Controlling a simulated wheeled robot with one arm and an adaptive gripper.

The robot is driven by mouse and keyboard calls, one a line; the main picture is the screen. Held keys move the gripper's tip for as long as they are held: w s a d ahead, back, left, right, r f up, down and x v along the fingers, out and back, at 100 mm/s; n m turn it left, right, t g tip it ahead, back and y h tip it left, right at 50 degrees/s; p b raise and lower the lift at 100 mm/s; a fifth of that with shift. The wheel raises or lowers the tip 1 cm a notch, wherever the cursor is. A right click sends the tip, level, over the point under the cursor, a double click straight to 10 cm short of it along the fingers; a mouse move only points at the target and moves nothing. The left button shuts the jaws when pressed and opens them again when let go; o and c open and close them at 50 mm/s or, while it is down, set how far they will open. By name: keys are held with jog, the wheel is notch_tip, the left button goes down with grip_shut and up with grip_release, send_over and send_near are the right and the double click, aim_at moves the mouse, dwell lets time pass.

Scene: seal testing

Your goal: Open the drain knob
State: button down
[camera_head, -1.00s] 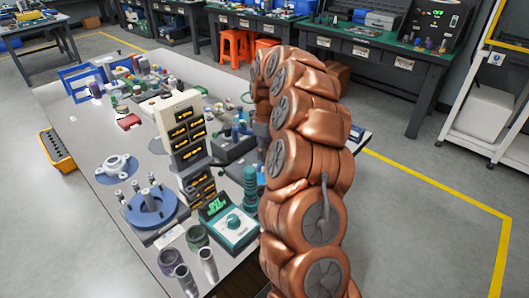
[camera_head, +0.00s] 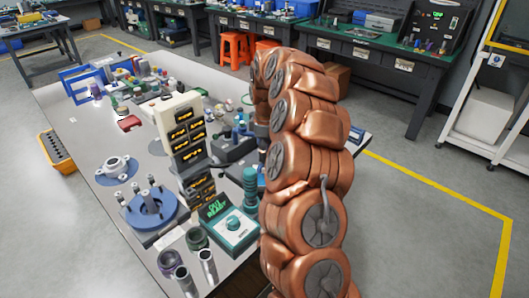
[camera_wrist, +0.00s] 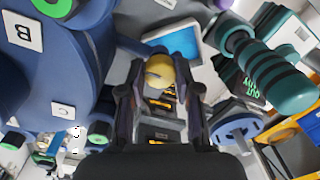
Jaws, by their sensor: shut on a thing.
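A yellow round knob (camera_wrist: 159,72), which I take to be the drain knob, is between the fingertips of my gripper (camera_wrist: 161,66) in the wrist view. The dark fingers come in from both sides and are closed on it. What the knob is mounted on is mostly hidden by the fingers, so I cannot tell how far it is turned. In the head view my copper arm covers the gripper and the knob.
Blue bodies marked B (camera_wrist: 22,30) and C (camera_wrist: 63,110) stand close on the left in the wrist view. A ribbed teal cylinder (camera_wrist: 270,68) is close on the right. In the head view, a display box (camera_head: 228,232) and a label tower (camera_head: 185,125) stand left of my arm.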

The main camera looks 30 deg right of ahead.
jog(key=c, duration=0.8)
grip_release()
jog(key=shift+r, duration=0.1)
notch_tip(320, 180, up, 12)
jog(key=shift+w+d, duration=0.15)
jog(key=s+a+r+m+p, duration=0.1)
jog(key=s+a+r, duration=0.1)
jog(key=s+a, duration=0.6)
jog(key=s+a+r+m+p, duration=0.1)
jog(key=s+a+r, duration=0.2)
jog(key=s+a, duration=0.5)
jog(key=s+a+f+m, duration=0.2)
jog(key=s, duration=0.5)
jog(key=s+a+f+m+g+p, duration=0.1)
jog(key=s+a+f+m, duration=0.1)
jog(key=s, duration=0.6)
jog(key=s+a+f+m, duration=0.2)
jog(key=s+a, duration=0.2)
jog(key=s, duration=0.3)
jog(key=shift+s+a+g+p, duration=0.2)
jog(key=shift+a+g+p, duration=0.1)
jog(key=shift+p, duration=0.1)
